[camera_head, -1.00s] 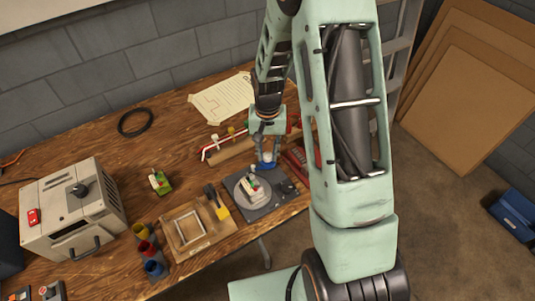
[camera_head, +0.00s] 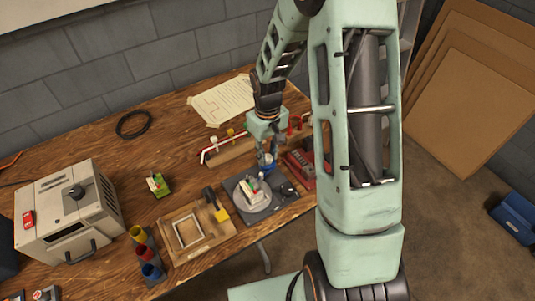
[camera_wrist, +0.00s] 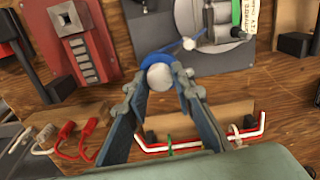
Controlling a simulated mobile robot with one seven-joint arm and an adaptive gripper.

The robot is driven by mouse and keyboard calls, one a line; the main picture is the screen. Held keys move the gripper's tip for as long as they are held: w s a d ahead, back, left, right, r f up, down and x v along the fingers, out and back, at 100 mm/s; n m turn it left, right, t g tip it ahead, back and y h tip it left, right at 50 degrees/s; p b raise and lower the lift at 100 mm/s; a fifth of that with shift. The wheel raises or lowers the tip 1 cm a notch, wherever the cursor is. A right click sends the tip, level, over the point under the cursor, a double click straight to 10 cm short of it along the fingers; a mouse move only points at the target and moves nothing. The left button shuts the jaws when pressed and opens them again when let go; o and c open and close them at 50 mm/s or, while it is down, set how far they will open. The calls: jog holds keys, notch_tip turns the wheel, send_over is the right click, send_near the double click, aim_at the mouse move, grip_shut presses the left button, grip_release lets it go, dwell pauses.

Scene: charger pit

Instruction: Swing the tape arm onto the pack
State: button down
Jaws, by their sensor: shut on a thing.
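The pack (camera_head: 250,186) is a small pale block with green and red parts, lying on a round grey plate (camera_head: 240,205). The pack also shows at the top right of the wrist view (camera_wrist: 227,32), cut by the frame edge. My gripper (camera_wrist: 163,74) is shut around a blue piece with a pale round knob (camera_wrist: 160,77), at the plate's edge. I take this to be the tape arm's end. A thin blue strip runs from it toward a small white ball (camera_wrist: 188,44) beside the pack. In the head view, my gripper (camera_head: 268,167) is behind and right of the pack.
A red-and-grey block (camera_head: 300,165) stands close to the right of my gripper. A rack with a red-and-white bar (camera_wrist: 200,146) is close behind it. A wooden frame tray (camera_head: 190,232) lies left of the plate. A green-based block (camera_head: 158,184) stands farther left.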

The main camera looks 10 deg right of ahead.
aim_at(267, 157)
dwell(0.4)
jog(key=c, duration=1.7)
grip_release()
jog(key=shift+o, duration=0.2)
notch_tip(267, 157, up, 12)
jog(key=shift+w, duration=0.1)
